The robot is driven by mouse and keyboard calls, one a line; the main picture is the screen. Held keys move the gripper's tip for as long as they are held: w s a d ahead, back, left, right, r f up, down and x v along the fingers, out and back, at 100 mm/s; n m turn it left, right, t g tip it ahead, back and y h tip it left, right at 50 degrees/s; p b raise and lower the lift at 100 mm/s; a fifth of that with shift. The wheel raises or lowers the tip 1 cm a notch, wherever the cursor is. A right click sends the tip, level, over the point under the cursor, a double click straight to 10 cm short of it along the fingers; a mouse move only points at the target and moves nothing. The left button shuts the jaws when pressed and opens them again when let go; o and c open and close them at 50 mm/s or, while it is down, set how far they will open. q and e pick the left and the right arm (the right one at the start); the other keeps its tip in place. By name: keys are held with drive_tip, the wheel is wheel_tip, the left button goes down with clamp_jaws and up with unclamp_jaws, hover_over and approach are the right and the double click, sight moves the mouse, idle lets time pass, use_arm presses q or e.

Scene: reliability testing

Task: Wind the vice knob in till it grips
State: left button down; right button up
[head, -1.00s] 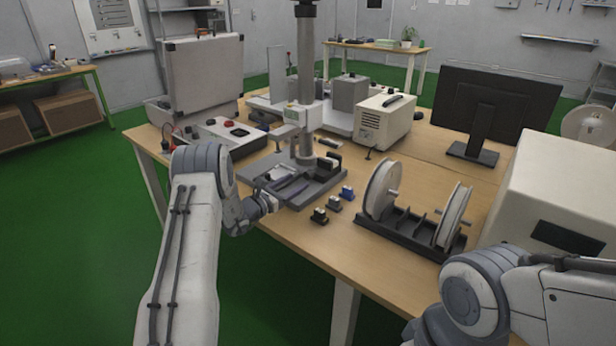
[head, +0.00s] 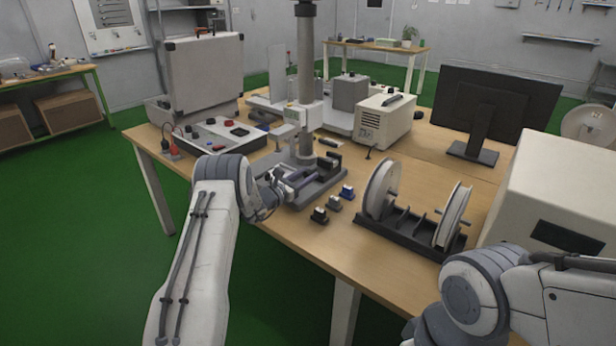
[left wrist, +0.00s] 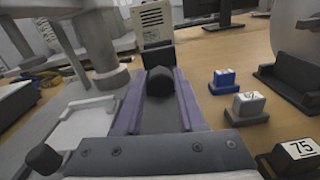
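The vice (head: 328,163) is a small dark block on the grey base plate of the column stand, right of the column. In the left wrist view a dark rounded knob (left wrist: 159,82) shows between the far ends of my left gripper's two purple-grey fingers. My left gripper (left wrist: 156,84) is open, its fingers on either side of the knob; whether either touches it I cannot tell. In the head view the left gripper (head: 296,180) is over the base plate, in front of the vice. The vice's jaw gap is hard to make out. My right gripper is out of view.
Three small labelled blocks, blue (head: 347,192), grey (head: 334,202) and black (head: 319,215), stand right of my left gripper. A spool rack (head: 405,228) stands further right. The column (head: 306,100) rises behind the gripper. An open case (head: 204,75) is at the left.

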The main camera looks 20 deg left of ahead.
use_arm(q)
drive_tip(key=shift+d+f+m+b, duration=0.1)
drive_tip(key=shift+f+m+b, duration=0.1)
drive_tip(key=shift+m+b, duration=0.85)
drive_tip(key=shift+f+m+b, duration=0.15)
drive_tip(key=shift+m+b, duration=0.2)
drive_tip(key=shift+b, duration=1.25)
drive_tip(key=shift+r+m+b, duration=0.2)
drive_tip(key=shift+m+b, duration=0.3)
drive_tip(key=shift+b, duration=0.1)
drive_tip(key=c, duration=0.5)
unclamp_jaws()
drive_tip(key=shift+s+d+r, duration=0.1)
drive_tip(key=shift+s+a, duration=0.1)
drive_tip(key=shift+a, duration=0.1)
drive_tip(key=v, duration=1)
drive_tip(key=shift+s, duration=0.1)
